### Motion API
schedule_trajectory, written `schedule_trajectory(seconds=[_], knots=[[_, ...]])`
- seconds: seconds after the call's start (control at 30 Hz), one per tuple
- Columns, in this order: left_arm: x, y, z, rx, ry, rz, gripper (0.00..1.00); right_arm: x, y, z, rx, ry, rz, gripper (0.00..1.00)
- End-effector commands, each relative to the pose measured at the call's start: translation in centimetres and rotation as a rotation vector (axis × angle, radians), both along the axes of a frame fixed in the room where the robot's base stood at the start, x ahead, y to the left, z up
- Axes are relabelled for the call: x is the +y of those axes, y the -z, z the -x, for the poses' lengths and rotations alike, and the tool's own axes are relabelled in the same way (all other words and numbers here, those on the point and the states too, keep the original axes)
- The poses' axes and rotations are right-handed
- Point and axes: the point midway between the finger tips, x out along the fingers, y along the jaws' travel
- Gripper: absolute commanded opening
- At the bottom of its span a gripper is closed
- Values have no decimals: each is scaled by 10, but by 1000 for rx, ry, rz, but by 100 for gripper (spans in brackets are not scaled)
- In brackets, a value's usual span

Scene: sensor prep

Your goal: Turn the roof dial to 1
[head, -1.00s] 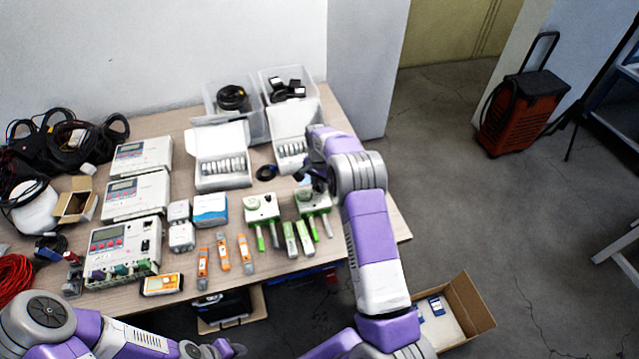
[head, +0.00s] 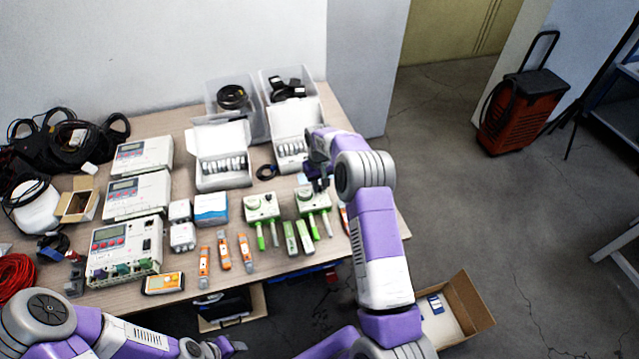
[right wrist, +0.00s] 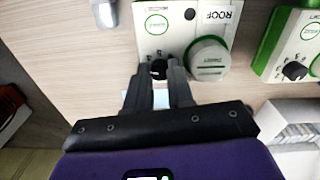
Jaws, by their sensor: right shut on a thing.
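The roof unit (right wrist: 183,22) is a white box labelled ROOF, with a round green-ringed cap and a small black dial (right wrist: 158,68) with numbers around it. In the head view it is the right one of two white-and-green units (head: 313,199). My right gripper (right wrist: 160,75) has its two fingers on either side of the dial and is shut on it. The fingers partly cover the dial, so its setting cannot be read. In the head view the right gripper (head: 319,184) is at the unit's back edge. My left gripper (head: 232,346) is low at the bottom, away from the table; its jaws are unclear.
A second white-and-green unit (head: 262,208) stands close to the left. Open white boxes (head: 222,160) and clear bins (head: 236,97) stand behind.

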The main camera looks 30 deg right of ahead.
Motion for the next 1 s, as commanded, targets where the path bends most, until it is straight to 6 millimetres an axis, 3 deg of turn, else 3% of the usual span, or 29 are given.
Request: schedule_trajectory(seconds=[1.0], knots=[[0,-5,0,0,0,0,43,0,0,0,-1,-966,-1,0]])
